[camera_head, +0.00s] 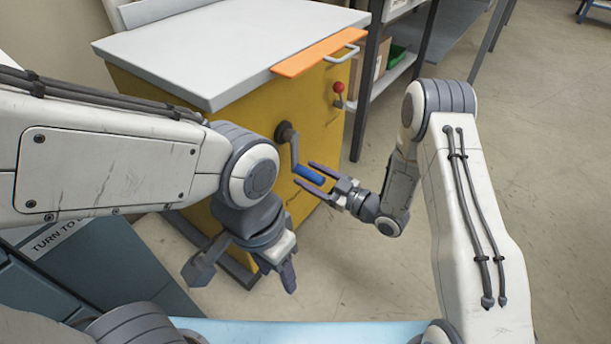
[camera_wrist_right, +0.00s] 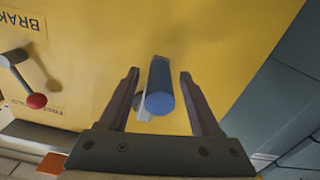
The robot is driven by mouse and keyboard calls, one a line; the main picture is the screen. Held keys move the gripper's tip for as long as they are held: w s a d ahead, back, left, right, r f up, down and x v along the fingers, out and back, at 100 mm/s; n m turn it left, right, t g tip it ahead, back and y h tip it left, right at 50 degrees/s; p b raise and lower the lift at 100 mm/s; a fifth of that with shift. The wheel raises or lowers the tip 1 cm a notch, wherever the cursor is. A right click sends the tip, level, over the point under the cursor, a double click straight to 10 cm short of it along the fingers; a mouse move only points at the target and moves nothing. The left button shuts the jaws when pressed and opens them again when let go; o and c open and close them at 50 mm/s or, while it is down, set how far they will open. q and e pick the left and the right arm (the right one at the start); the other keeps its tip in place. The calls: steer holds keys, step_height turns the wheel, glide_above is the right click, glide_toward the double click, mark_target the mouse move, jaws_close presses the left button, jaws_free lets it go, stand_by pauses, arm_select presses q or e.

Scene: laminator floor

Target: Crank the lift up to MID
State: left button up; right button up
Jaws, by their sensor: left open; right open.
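The lift is a yellow cabinet (camera_head: 185,80) with a pale grey top (camera_head: 225,45). A crank arm (camera_head: 294,150) comes out of its front face and carries a blue handle (camera_head: 310,174). My right gripper (camera_head: 302,172) is open with its fingers on either side of the blue handle. In the right wrist view the handle (camera_wrist_right: 160,88) lies between the open fingers (camera_wrist_right: 159,75), with gaps visible on both sides. My left gripper (camera_head: 243,275) is open and empty, low in front of the cabinet. No MID mark is legible.
An orange strip (camera_head: 318,54) with a metal handle edges the top. Shelving stands behind; floor is clear at right. A blue-grey unit is lower left.

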steer(key=shift+x, duration=1.1)
steer(key=shift+d, duration=0.1)
jaws_close()
stand_by(0.6)
